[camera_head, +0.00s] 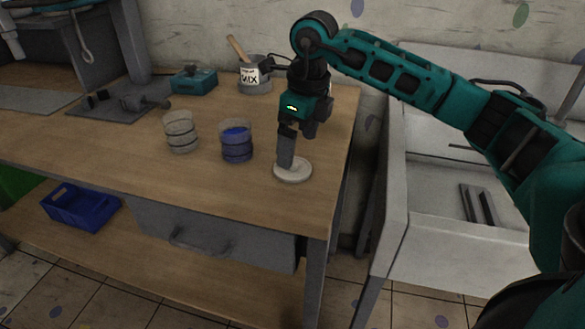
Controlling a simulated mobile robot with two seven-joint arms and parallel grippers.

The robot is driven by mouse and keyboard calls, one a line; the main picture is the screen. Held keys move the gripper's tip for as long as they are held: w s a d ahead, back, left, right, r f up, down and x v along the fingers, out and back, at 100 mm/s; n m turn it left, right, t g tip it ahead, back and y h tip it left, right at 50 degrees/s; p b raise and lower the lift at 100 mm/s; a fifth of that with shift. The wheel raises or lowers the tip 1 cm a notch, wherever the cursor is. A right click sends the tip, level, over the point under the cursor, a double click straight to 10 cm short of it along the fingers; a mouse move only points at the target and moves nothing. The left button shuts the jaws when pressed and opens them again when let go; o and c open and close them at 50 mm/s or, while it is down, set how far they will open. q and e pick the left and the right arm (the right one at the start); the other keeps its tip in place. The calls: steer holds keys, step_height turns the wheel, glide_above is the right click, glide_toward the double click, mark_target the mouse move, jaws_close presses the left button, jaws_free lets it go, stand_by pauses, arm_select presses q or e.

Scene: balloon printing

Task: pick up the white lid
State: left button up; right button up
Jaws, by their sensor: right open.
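The white lid (293,173) is a flat round disc lying on the wooden table near its right end. My right gripper (287,163) points down just above the lid, its fingers over the lid's upper left part. It is open and seen from the side, so the fingers overlap in the picture. I cannot tell whether the fingertips touch the lid. My left gripper is not in view.
A jar with blue contents (236,144) and a clear jar (181,132) stand left of the lid. Behind are a pot labelled MIX (254,78) and a teal box (194,80). A white sink unit (440,235) stands right. The table's front (200,185) is clear.

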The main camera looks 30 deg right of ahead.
mark_target(300, 171)
steer(key=f, duration=0.2)
steer(key=w+f, duration=0.1)
steer(key=f, duration=0.2)
steer(key=shift+w+a+b, duration=0.15)
steer(key=shift+a+b, duration=0.05)
steer(key=shift+b, duration=0.1)
steer(key=shift+r, duration=0.1)
steer(key=c, duration=0.8)
